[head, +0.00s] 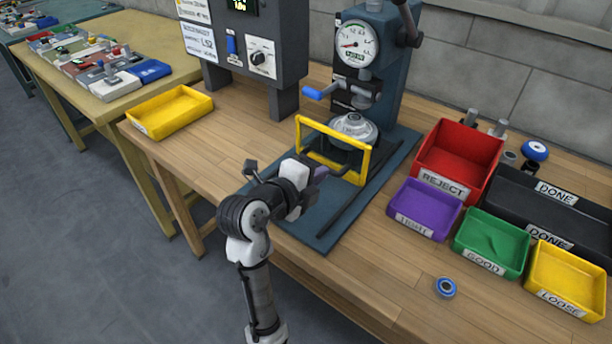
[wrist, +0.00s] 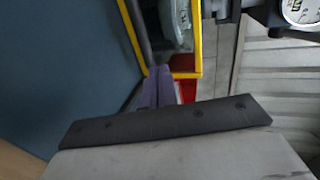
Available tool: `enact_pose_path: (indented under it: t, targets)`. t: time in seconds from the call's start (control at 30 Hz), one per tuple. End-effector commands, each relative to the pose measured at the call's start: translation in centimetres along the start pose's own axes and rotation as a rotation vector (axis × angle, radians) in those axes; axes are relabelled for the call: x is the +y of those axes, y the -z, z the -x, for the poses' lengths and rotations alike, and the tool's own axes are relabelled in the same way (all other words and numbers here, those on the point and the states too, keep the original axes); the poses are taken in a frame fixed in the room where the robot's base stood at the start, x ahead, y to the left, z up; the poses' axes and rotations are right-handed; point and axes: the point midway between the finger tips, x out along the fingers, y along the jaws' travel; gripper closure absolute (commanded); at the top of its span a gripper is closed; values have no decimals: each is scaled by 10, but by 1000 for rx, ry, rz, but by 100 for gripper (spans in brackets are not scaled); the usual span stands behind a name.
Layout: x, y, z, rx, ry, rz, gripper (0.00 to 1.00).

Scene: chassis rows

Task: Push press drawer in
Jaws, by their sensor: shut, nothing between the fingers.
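The press (head: 385,75) stands on a teal base plate (head: 315,225) with a round gauge on its head. A yellow rectangular frame (head: 365,165) stands upright in front of a round silver piece (head: 352,127) under the press head. I cannot tell which part is the drawer. My gripper (head: 320,173) is shut and empty, at the frame's lower left front. In the wrist view its purple fingers (wrist: 158,86) point at the yellow frame (wrist: 197,40), close to its lower edge. Whether they touch it is unclear. The silver piece shows partly behind the frame (wrist: 177,22).
A dark rod (head: 345,205) lies on the plate's right side. Red (head: 460,150), purple (head: 424,208), green (head: 490,243) and yellow bins (head: 567,280) stand to the right. A control box (head: 245,45) stands at the back left. A blue ring (head: 446,287) lies near the front edge.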

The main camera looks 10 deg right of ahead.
Motion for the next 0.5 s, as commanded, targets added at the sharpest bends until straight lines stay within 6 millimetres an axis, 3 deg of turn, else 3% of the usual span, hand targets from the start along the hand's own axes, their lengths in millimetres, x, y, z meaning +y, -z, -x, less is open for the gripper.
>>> enact_pose_path:
  t: [0.2,0.5]
  targets:
    - [-8,1,-41,3,-1,0,100]
    - [-12,0,-65,0,1,-1,100]
